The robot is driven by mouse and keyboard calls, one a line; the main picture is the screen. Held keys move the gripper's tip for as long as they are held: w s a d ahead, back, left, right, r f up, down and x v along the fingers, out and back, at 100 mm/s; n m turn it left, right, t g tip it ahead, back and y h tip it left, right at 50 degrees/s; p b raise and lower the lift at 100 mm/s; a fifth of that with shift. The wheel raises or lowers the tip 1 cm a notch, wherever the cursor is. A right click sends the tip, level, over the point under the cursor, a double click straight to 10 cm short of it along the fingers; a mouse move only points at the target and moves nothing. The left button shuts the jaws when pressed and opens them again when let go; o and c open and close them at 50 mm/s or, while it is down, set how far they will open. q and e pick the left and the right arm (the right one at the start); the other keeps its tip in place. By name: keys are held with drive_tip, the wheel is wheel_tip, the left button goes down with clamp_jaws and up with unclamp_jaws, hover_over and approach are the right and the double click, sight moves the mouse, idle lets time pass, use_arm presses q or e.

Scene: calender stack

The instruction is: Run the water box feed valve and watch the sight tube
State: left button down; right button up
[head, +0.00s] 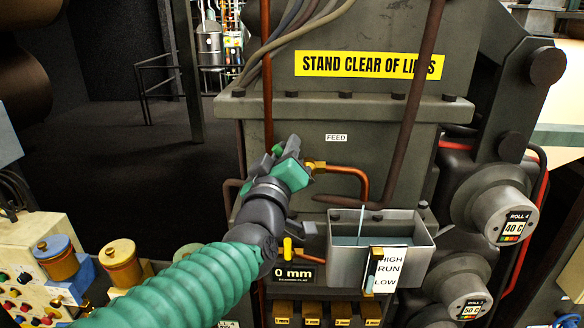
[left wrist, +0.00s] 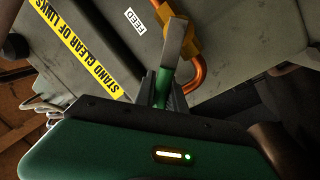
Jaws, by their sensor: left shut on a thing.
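The feed valve (head: 315,167) has a brass body on a copper pipe below the FEED label. My left gripper (head: 278,150) is at its left side, shut on the valve's handle, which the gripper mostly hides in the head view. In the left wrist view the gripper (left wrist: 165,92) closes around a green part below a grey lever (left wrist: 174,42), beside the brass body. A thin pale stream (head: 362,222) falls into the grey water box (head: 420,262), which holds water. The sight tube (head: 372,271) stands on its front beside HIGH, RUN and LOW; its level is too small to read. My right gripper is out of view.
A second, yellow-handled valve (head: 288,248) sits left of the box, above a 0 mm display (head: 295,274). Roll gauges (head: 497,212) stand at the right. A control panel (head: 40,265) is at the lower left. Open dark floor lies behind my left arm.

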use_arm(q)
drive_tip(key=shift+a+f+n+b, duration=0.3)
drive_tip(key=shift+f+n+b, duration=0.25)
drive_tip(key=shift+n+b, duration=0.25)
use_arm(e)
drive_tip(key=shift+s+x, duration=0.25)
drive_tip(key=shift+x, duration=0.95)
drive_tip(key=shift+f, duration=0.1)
use_arm(q)
drive_tip(key=c, duration=1.7)
unclamp_jaws()
drive_tip(key=shift+r, duration=0.1)
drive_tip(key=o, duration=0.3)
drive_tip(key=shift+w+d, duration=0.1)
drive_tip(key=shift+w, duration=0.2)
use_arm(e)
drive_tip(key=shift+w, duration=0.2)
use_arm(q)
drive_tip(key=shift+s, duration=0.1)
